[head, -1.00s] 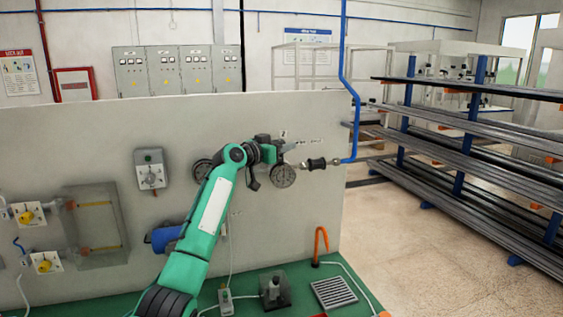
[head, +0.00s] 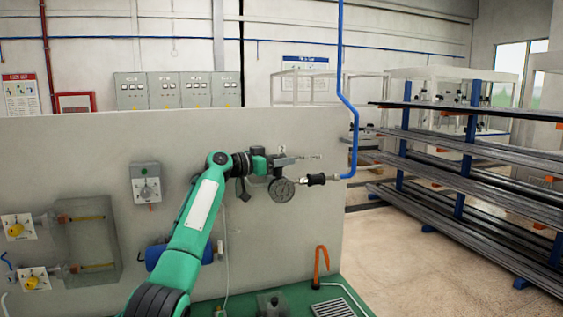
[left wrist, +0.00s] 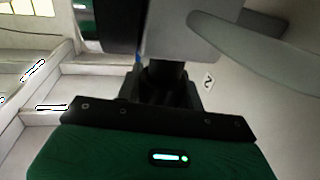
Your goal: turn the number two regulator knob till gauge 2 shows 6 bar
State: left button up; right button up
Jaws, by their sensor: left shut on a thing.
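The gauge (head: 282,190) is a round dark dial on the grey panel, at the right end of my left arm. Its needle and numbers are too small to read. My left gripper (head: 281,161) is at the panel just above this gauge, shut on the regulator knob, which its jaws and body hide. In the left wrist view, the dark fingers (left wrist: 166,88) reach away from the green gripper body, and what lies between them is too dark to make out. My right gripper is in neither view.
A black cylindrical fitting (head: 316,179) and a blue pipe (head: 354,125) lie just right of the gauge. A grey switch box (head: 146,184) is on the panel at left. An orange hook (head: 321,266) stands on the green bench. A rack of bars (head: 465,165) stands at right.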

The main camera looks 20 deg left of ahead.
pick_arm(q)
jog(key=o, duration=1)
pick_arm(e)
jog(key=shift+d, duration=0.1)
pick_arm(q)
jog(key=shift+s+a+f, duration=0.1)
jog(key=shift+s+a, duration=0.2)
jog(key=shift+a, duration=0.05)
jog(key=b+v, duration=0.4)
jog(key=v, duration=0.9)
jog(key=shift+b, duration=0.35)
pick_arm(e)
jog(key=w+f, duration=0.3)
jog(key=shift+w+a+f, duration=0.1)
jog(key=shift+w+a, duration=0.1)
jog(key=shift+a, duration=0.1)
